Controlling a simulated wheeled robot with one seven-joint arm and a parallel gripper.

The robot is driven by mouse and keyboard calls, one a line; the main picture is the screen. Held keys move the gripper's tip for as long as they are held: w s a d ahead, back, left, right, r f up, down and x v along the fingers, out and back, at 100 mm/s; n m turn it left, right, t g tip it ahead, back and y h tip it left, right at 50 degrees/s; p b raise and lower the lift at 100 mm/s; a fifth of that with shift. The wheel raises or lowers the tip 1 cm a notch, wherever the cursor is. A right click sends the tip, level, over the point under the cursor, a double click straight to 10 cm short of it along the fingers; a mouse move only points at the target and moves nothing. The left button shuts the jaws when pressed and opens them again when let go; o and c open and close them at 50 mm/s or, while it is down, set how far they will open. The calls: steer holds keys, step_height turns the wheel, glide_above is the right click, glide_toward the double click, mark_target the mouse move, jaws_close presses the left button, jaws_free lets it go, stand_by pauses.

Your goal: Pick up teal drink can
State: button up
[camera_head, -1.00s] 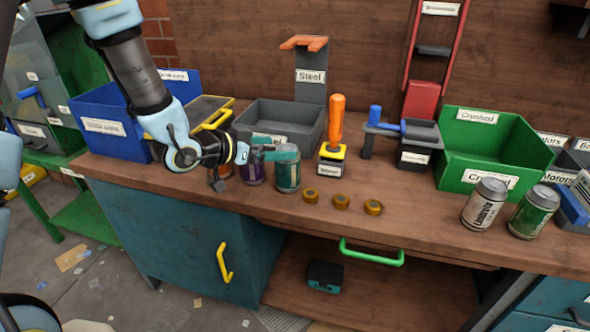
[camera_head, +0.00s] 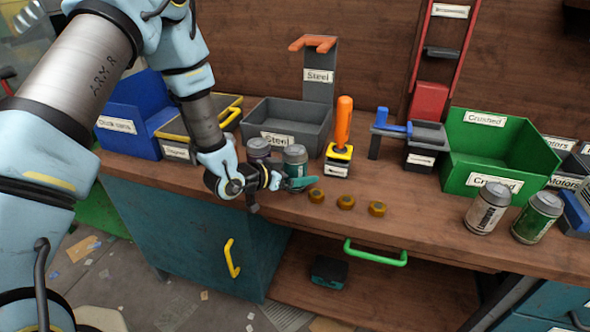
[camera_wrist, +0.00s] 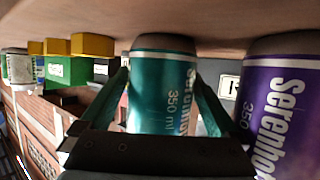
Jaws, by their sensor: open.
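The teal drink can (camera_head: 295,158) stands upright on the workbench, in front of the grey Steel bin. In the wrist view the teal can (camera_wrist: 163,85) stands between the two fingers of my gripper (camera_wrist: 163,105), label facing the camera. The fingers are open, one on each side of the can; I cannot tell whether they touch it. In the head view my gripper (camera_head: 290,184) is low in front of the can, and covers its lower part. A purple can (camera_head: 259,149) stands just left of the teal can; in the wrist view it is at the right (camera_wrist: 282,105).
Several brass nuts (camera_head: 346,202) lie right of the can. A tool with an orange handle (camera_head: 343,125) stands behind them. The grey Steel bin (camera_head: 285,135) is behind the cans. A white can (camera_head: 487,208) and a green can (camera_head: 537,214) stand at the right, by the green Crushed bin (camera_head: 505,140).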

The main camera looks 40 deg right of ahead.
steer(key=shift+x, duration=0.75)
steer(key=shift+c, duration=0.3)
steer(key=c, duration=1)
steer(key=shift+c, duration=0.2)
